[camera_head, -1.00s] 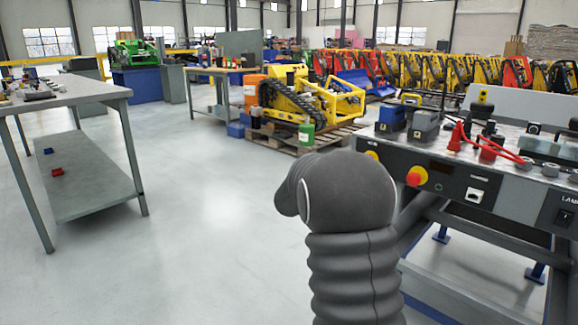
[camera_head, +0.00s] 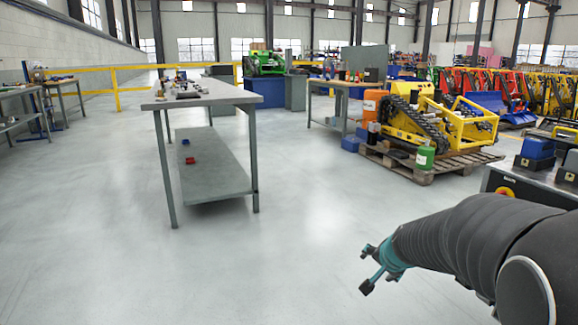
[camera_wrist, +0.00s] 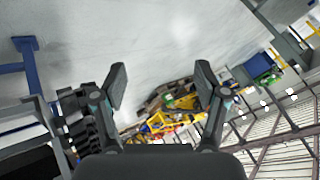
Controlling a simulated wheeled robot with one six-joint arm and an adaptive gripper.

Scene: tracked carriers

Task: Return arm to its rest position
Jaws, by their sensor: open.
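My gripper (camera_head: 368,270) shows in the head view at the lower right, at the end of my dark ribbed arm, over bare grey floor. Its fingers are apart and nothing is between them. In the wrist view my gripper (camera_wrist: 161,82) has its two dark fingers spread wide, with floor and a distant yellow machine seen beyond the gap. The wrist picture is strongly tilted.
A control bench (camera_head: 530,186) with battery units stands at the right edge, near my arm. A yellow tracked carrier (camera_head: 405,124) sits on a pallet (camera_head: 455,165) ahead. A grey two-level table (camera_head: 215,180) stands left of centre. The floor between is clear.

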